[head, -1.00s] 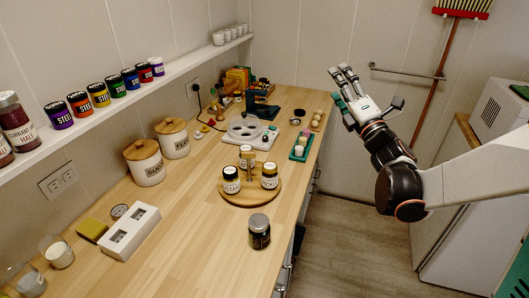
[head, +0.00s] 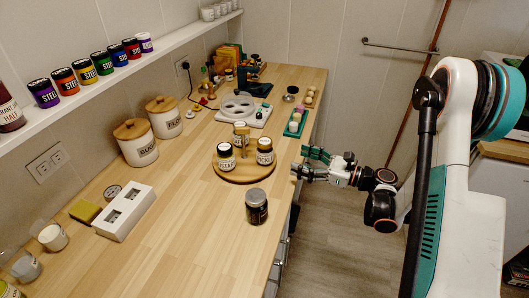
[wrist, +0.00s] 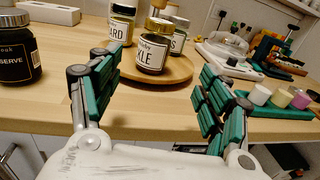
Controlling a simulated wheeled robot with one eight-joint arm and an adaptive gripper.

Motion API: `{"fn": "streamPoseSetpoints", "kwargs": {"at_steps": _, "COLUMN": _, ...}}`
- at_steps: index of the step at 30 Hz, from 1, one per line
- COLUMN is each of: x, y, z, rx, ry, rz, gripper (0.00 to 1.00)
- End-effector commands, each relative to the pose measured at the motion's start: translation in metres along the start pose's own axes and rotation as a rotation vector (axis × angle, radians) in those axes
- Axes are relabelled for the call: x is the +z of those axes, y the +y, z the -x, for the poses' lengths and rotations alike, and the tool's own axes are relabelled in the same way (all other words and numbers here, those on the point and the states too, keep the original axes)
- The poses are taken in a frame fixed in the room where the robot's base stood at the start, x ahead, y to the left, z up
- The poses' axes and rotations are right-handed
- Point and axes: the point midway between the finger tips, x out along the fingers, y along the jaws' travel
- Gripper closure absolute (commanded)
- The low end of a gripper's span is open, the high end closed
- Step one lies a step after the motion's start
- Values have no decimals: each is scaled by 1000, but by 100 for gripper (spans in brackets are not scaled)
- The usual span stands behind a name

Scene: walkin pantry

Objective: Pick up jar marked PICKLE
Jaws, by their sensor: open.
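The PICKLE jar (wrist: 152,50), dark with a gold lid and a white label whose end reads KLE, stands upright on a round wooden turntable (wrist: 180,68). In the head view I take it as the right jar (head: 264,151) on the turntable (head: 245,178). A jar ending in ARD (wrist: 122,22) stands left of it in the wrist view, and another jar (wrist: 180,38) behind it. My gripper (head: 301,163) is at the counter's right edge, pointing at the turntable. Its green-padded fingers (wrist: 158,88) are open and empty, apart from the PICKLE jar, which lies beyond and between them.
A dark PRESERVE jar (head: 256,206) stands on the counter in front of the turntable. A green tray with small cups (head: 297,122) lies beyond it along the right edge. A white block (head: 124,212) and canisters (head: 136,141) stand left.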

Motion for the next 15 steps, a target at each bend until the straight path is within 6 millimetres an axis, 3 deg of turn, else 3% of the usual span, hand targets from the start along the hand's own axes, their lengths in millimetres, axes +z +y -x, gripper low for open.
{"fn": "streamPoseSetpoints", "kwargs": {"at_steps": 9, "x": 0, "y": 1, "z": -59, "rx": 2, "ry": -2, "rz": -2, "gripper": 29}}
{"fn": "streamPoseSetpoints", "kwargs": {"at_steps": 15, "x": 2, "y": 1, "z": -76, "rx": -1, "ry": -2, "rz": -2, "gripper": 29}}
